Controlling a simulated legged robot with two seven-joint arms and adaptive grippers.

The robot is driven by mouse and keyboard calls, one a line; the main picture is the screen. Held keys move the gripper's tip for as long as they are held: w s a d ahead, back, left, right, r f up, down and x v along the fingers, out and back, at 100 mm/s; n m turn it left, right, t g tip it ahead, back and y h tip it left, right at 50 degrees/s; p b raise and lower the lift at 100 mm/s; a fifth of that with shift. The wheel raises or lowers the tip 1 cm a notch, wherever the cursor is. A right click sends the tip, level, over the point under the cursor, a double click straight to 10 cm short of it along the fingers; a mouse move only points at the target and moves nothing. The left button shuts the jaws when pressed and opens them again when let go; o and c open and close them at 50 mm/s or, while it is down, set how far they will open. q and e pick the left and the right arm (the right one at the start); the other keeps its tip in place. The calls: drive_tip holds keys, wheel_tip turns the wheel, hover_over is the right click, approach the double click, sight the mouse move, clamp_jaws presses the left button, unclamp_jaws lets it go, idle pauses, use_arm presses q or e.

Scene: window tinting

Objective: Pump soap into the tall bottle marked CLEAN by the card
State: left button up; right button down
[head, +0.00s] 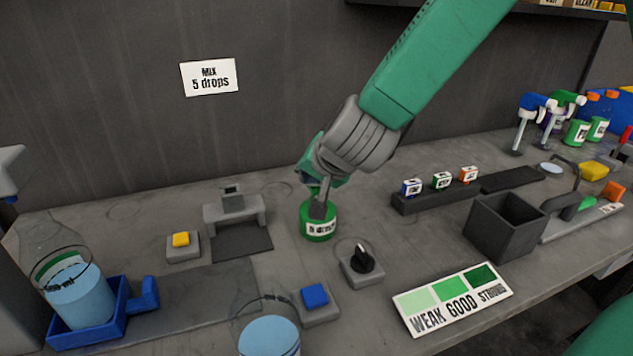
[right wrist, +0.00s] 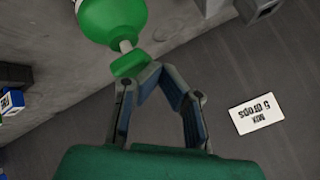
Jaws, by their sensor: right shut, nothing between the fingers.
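My right gripper (head: 320,208) is shut and empty, pointing down at a round green soap pump (head: 318,229) with a white label that is partly hidden. In the right wrist view its closed fingertips (right wrist: 150,75) are at the green pump head (right wrist: 130,64) above the green body (right wrist: 112,20); I cannot tell whether they touch. A clear bottle (head: 80,295) with blue liquid and a green label stands in a blue holder (head: 118,318) at the left. The word on its label is not readable. The card (head: 209,77) on the wall reads "MIX 5 drops".
A second clear vessel with blue liquid (head: 268,338) is at the front edge. Nearby are a yellow button (head: 181,240), a blue button (head: 315,296), a black knob (head: 362,258) and a WEAK GOOD STRONG card (head: 452,300). An open dark box (head: 505,225) and spray bottles (head: 533,112) stand right.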

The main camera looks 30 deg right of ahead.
drive_tip(key=shift+d+f, duration=0.2)
drive_tip(key=shift+d, duration=0.1)
drive_tip(key=shift+a+f, duration=0.1)
drive_tip(key=shift+a, duration=0.4)
drive_tip(key=shift+d, duration=0.2)
drive_tip(key=shift+d+r+p, duration=0.3)
drive_tip(key=shift+r+p, duration=0.1)
drive_tip(key=shift+r, duration=0.1)
drive_tip(key=shift+d+r+p, duration=0.7)
drive_tip(key=shift+d+p, duration=0.25)
drive_tip(key=shift+d, duration=0.1)
drive_tip(key=shift+a, duration=0.1)
drive_tip(key=shift+a, duration=0.15)
